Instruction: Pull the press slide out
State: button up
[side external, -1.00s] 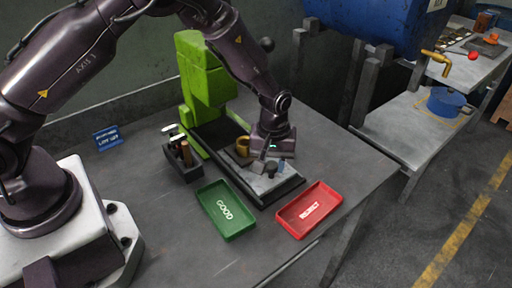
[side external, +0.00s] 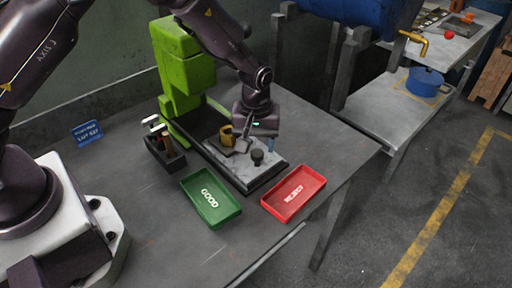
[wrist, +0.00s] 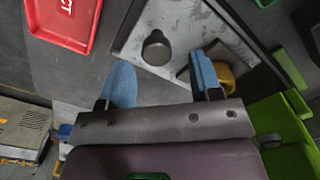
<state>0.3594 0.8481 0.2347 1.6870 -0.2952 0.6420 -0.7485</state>
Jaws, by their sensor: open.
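The press slide (side external: 238,176) is a pale grey plate at the front end of the black base of the green press (side external: 185,80). A dark round knob (side external: 257,157) stands upright on the plate. It also shows in the wrist view (wrist: 156,48), beyond my fingertips. My gripper (side external: 257,144) is open above and just behind the knob. Its two blue fingers are wide apart in the wrist view (wrist: 163,78), with nothing between them. A yellow rounded piece (side external: 227,136) sits at the back of the plate, and one finger partly hides it in the wrist view.
A green GOOD tray (side external: 211,214) and a red REJECT tray (side external: 294,206) lie in front of the press. A dark holder (side external: 165,160) with upright tools stands left of the base.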

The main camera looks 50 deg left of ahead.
notch_tip(320, 180, up, 11)
jog(key=shift+f, duration=0.2)
dwell(0.3)
jog(key=s+a+r+m+t, duration=0.2)
jog(key=s+a+r+m, duration=0.2)
jog(key=s+r, duration=0.4)
jog(key=s+a+r+m+t, duration=0.3)
jog(key=s+r, duration=0.6)
jog(key=s, duration=0.6)
jog(key=shift+s+a+m+t, duration=0.25)
jog(key=shift+a+m, duration=0.25)
jog(key=shift+m, duration=0.5)
